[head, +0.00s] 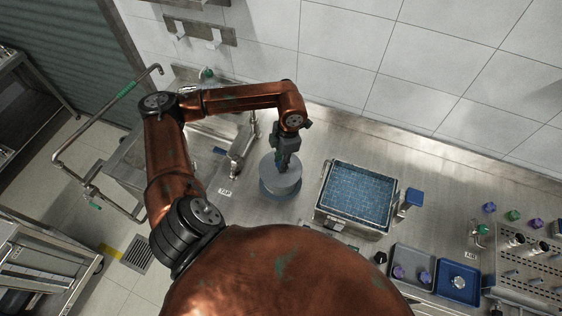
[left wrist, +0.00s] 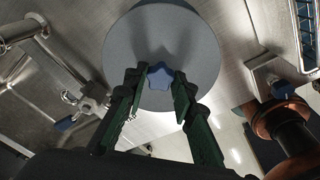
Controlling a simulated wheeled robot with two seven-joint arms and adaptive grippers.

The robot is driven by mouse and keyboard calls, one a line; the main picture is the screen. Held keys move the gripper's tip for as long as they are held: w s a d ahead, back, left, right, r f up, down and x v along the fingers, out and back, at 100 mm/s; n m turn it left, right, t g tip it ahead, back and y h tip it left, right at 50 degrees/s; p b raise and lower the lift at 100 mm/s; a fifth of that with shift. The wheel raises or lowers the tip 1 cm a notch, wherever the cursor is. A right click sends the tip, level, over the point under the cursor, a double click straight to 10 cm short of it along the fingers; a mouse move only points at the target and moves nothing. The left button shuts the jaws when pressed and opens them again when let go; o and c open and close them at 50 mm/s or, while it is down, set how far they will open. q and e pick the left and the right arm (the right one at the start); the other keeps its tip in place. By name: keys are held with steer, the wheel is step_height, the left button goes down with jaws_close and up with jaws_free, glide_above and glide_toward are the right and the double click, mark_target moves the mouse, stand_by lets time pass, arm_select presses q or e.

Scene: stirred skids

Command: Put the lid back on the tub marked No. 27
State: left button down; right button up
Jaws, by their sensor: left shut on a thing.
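My left gripper (head: 284,167) points down and is shut on the knob of a round grey lid (head: 272,178). In the left wrist view the green-padded fingers (left wrist: 161,88) close around the blue star-shaped knob (left wrist: 159,79) at the middle of the grey lid (left wrist: 195,45). A round blue-grey tub (head: 268,194) shows at the near edge below the lid. The lid covers most of it, so I cannot tell whether the lid rests on it or hangs just above. No number can be read on the tub. My right gripper is not in view.
A steel basket with blue mesh-like contents (head: 358,195) stands right of the tub. Farther right are a grey tray (head: 412,260), a blue tray (head: 458,283) and a perforated rack (head: 530,265). A tap (head: 236,165) is close on the left. The counter behind the tub is clear.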

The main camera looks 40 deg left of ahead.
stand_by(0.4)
arm_select(q)
steer(key=c, duration=1.5)
jaws_free()
steer(key=shift+c, duration=0.2)
steer(key=shift+o, duration=0.7)
steer(key=o, duration=0.4)
steer(key=shift+c, duration=0.2)
steer(key=shift+r+p, duration=0.6)
steer(key=shift+r, duration=0.75)
steer(key=shift+r+p, duration=0.95)
steer(key=shift+r, duration=1.25)
